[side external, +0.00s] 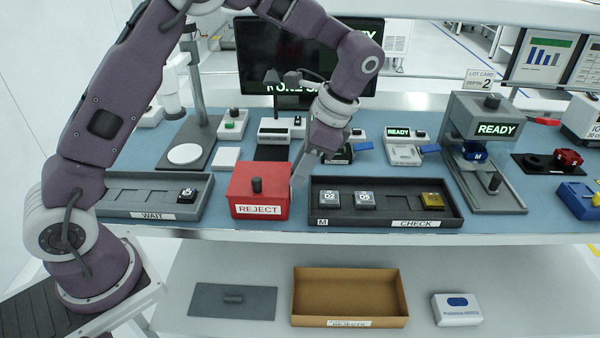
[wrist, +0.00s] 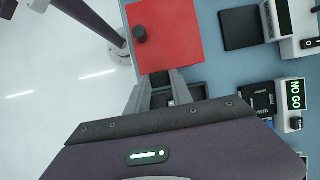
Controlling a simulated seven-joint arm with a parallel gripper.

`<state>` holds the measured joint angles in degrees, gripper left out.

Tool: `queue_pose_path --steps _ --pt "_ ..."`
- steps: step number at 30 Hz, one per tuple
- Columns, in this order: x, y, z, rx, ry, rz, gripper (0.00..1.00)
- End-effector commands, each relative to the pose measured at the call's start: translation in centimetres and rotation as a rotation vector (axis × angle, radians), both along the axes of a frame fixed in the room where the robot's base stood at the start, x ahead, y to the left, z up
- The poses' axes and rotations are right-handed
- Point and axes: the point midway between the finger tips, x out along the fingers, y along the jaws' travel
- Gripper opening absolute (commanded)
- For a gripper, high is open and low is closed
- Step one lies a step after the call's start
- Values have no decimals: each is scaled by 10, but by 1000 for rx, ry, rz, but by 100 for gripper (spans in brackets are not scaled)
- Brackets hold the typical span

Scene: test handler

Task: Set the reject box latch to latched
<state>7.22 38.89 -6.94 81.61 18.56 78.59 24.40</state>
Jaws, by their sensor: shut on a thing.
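In the wrist view the red box (wrist: 172,35) lies just beyond my fingertips. My gripper (side external: 297,178) reaches down at the box's right side, between it and the check tray. In the wrist view my gripper's fingers (wrist: 161,76) meet the box's edge, shut on a small part there. That part, which looks to be the latch, is mostly hidden by the fingers, so its setting cannot be told.
The check tray (side external: 388,225) with several blocks is close on the right of the box. The wait tray (side external: 110,205) is on the left. A monitor and small testers stand behind. An open brown bin (side external: 350,313) sits on the shelf below.

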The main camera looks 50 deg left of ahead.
Motion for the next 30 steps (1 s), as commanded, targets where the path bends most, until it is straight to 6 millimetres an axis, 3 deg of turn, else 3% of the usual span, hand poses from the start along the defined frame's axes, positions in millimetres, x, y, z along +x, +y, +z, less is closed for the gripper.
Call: queue_pose_path --steps 20,21,24,30 --pt "4 4 0 -45 45 0 0" --pt "4 4 0 -45 45 0 31" --pt "4 4 0 -44 46 0 49" --pt "4 4 0 -44 46 0 49"
